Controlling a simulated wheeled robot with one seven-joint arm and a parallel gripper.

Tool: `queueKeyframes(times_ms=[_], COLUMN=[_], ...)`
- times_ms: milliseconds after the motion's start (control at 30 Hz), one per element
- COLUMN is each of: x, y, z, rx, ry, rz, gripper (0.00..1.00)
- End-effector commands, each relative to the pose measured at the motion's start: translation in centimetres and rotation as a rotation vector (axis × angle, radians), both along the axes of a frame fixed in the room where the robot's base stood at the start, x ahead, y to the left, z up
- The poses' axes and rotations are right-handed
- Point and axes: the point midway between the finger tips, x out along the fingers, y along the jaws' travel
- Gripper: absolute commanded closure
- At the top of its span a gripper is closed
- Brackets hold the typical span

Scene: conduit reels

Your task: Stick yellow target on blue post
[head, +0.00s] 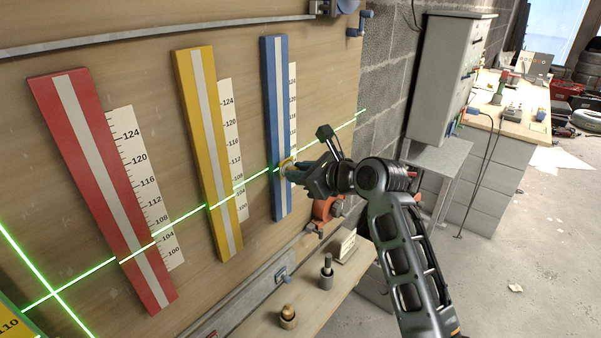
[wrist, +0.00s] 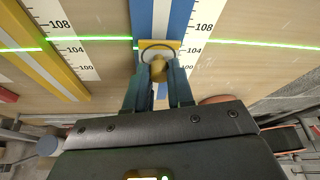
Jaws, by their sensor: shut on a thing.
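The blue post (head: 277,110) is upright on the wooden wall, with a pale stripe down its middle and a number scale at its right. It also shows in the wrist view (wrist: 178,22). My gripper (head: 291,172) is at the post's lower part, its fingers (wrist: 160,78) shut on the brass-coloured knob of the yellow target (wrist: 172,45). The target is in front of the blue post, near the 104 mark and the green laser line. I cannot tell whether it touches the post. In the head view my gripper hides most of the target (head: 286,163).
A yellow post (head: 207,150) and a red post (head: 100,185) with scales stand to the left. Green laser lines cross the wall. A shelf (head: 318,300) below holds small brass and dark weights. A grey cabinet (head: 448,75) is at the right.

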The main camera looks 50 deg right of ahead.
Motion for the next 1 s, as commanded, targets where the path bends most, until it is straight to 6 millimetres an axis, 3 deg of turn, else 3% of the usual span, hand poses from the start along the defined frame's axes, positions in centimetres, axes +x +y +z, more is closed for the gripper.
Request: queueKeyframes(times_ms=[1000], x=[0.78], y=[-0.01], z=[0.02], rx=[0.000], ry=[0.000], rz=[-0.001], gripper=[1.00])
